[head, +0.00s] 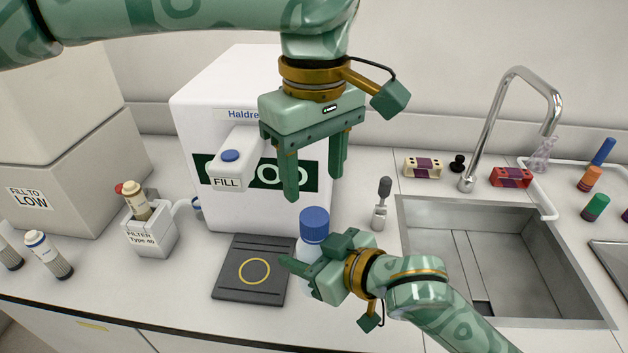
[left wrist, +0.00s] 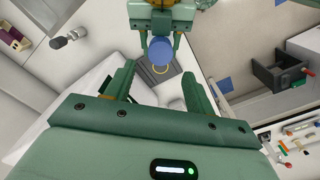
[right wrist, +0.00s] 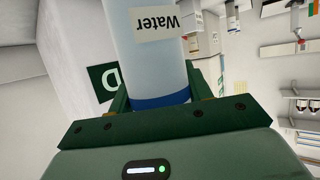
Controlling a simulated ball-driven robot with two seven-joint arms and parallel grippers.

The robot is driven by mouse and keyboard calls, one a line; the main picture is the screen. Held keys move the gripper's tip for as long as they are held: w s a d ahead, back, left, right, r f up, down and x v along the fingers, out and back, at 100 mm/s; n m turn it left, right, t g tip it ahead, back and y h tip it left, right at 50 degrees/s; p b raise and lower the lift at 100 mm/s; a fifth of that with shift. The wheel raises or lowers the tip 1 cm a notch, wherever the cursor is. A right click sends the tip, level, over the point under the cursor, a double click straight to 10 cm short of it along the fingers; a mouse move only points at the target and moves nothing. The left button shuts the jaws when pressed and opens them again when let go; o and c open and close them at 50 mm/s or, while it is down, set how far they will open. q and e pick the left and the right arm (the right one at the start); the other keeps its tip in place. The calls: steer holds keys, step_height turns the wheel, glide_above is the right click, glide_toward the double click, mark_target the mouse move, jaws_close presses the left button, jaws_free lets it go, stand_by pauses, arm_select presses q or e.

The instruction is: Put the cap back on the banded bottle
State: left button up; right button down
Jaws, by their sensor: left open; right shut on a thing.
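A white bottle (head: 305,286) stands upright beside the dark pad, with a blue cap (head: 314,223) on its top. My right gripper (head: 305,268) is shut around its body below the cap. In the right wrist view the bottle (right wrist: 148,55) shows a "Water" label and a blue ring low in the picture, partly hidden by my gripper. Whether it is a band or the cap's edge, I cannot tell. My left gripper (head: 315,185) is open and empty, pointing down above the cap. The cap also shows beyond its fingers in the left wrist view (left wrist: 188,57).
The dark pad (head: 232,288) with a yellow ring is bare. A white dispenser (head: 190,125) with a FILL button stands behind. A filter holder (head: 150,240) with capped tubes is left. A grey-tipped tool (head: 381,205), the sink (head: 405,230) and faucet (head: 487,135) are right.

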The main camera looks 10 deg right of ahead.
mark_target(314, 215)
arm_select(q)
steer(key=shift+w, duration=0.1)
steer(key=shift+f, duration=4.05)
steer(key=c, duration=1)
steer(key=m, duration=0.3)
steer(key=o, duration=1.1)
